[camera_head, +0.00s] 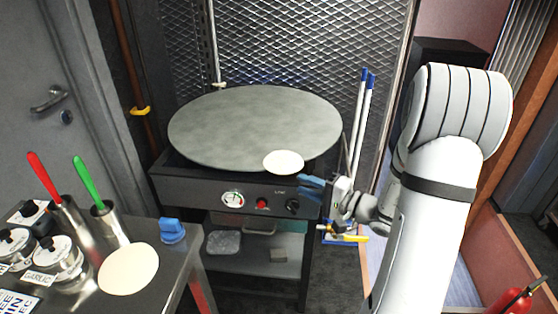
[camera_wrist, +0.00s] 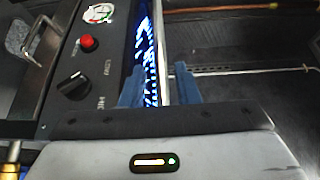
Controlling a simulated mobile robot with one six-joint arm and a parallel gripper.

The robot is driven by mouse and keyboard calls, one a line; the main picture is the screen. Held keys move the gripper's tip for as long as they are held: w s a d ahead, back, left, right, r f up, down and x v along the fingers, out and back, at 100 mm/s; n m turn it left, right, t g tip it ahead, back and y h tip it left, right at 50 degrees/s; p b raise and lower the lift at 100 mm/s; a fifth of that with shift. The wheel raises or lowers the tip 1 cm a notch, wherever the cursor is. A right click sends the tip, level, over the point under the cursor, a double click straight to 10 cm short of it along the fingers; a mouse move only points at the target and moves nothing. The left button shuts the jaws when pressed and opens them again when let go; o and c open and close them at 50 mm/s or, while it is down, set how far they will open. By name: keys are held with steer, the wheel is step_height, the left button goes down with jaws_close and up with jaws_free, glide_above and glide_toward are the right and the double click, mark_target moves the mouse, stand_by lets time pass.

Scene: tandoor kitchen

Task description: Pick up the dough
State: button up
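One flat round white dough (camera_head: 284,162) lies at the front edge of the round grey griddle (camera_head: 240,120). A second flat, cream disc of dough (camera_head: 128,268) lies on the steel table at the lower left. My gripper (camera_head: 308,182) is at the griddle's front right edge, with its blue fingertips close beside the white dough. In the wrist view my gripper (camera_wrist: 158,88) has its two blue fingers apart. A thin pale edge (camera_wrist: 161,45) runs between them without visibly touching either; I cannot tell whether it is dough or griddle rim.
The griddle's control panel (camera_head: 232,198) has a gauge, a red button and a knob, which also shows in the wrist view (camera_wrist: 74,83). Blue-white light glows beside the pale edge (camera_wrist: 148,50). The steel table (camera_head: 160,290) holds jars and red- and green-handled tools.

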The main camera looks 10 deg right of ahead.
mark_target(289, 173)
steer(key=shift+m+t, duration=0.3)
steer(key=shift+t, duration=0.2)
steer(key=x, duration=0.5)
steer(key=w+d+p+x, duration=0.1)
steer(key=x, duration=0.1)
steer(key=shift+w+f, duration=0.25)
steer(key=shift+f, duration=0.1)
jaws_close()
